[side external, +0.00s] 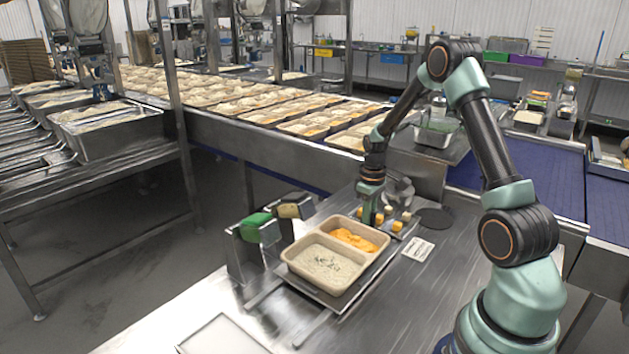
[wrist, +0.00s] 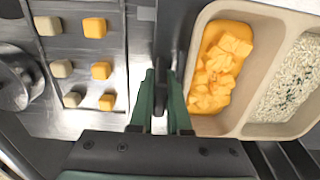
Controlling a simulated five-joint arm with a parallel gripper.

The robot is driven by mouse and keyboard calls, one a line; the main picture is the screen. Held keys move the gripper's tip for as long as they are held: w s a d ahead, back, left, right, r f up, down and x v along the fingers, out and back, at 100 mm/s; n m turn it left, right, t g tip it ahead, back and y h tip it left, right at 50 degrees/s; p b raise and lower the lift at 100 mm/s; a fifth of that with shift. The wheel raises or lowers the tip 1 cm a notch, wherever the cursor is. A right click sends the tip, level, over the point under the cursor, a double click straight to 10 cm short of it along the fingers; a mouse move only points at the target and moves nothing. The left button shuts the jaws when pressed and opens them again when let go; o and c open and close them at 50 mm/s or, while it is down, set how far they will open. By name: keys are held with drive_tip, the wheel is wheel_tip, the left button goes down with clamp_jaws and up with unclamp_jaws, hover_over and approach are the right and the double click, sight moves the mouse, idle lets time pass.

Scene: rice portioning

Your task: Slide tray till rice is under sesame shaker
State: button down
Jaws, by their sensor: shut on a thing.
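The tan tray (side external: 291,263) has two compartments and sits on a metal plate over rails. Its near compartment holds white rice (side external: 327,265) with dark specks, and its far one holds orange food (side external: 354,239). The rice also shows in the wrist view (wrist: 292,85), at the right edge. A green-topped shaker (side external: 260,228) and a beige-topped shaker (side external: 295,206) stand left of the tray; I cannot tell which holds sesame. My gripper (side external: 368,217) is low beside the tray's far end. In the wrist view, its green fingers (wrist: 160,118) are shut on a dark upright handle (wrist: 159,98).
A small plate with orange and beige cubes (wrist: 95,28) lies beside my gripper, with a white label (side external: 418,249) nearby. A white-topped panel (side external: 222,337) is at the bench's front. A conveyor of filled trays (side external: 250,105) runs behind.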

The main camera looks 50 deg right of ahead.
drive_tip(key=shift+d, duration=0.75)
drive_tip(key=c, duration=1.2)
unclamp_jaws()
drive_tip(key=shift+o, duration=0.2)
drive_tip(key=shift+a+r, duration=0.1)
drive_tip(key=shift+a, duration=0.05)
wheel_tip(320, 180, up, 12)
